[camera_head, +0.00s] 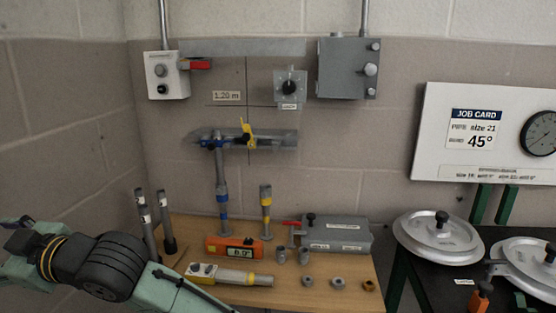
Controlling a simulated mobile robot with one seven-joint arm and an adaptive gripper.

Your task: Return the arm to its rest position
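My arm crosses the lower left corner in the head view, with pale green links and a black joint banded in yellow. The arm runs out of the picture at the left and bottom edges. I cannot make out my gripper's fingers in this view, so what it holds, if anything, is hidden.
Wall boxes (347,68) and a shelf-like bar (275,140) are behind. Round lids (438,240) lie right.

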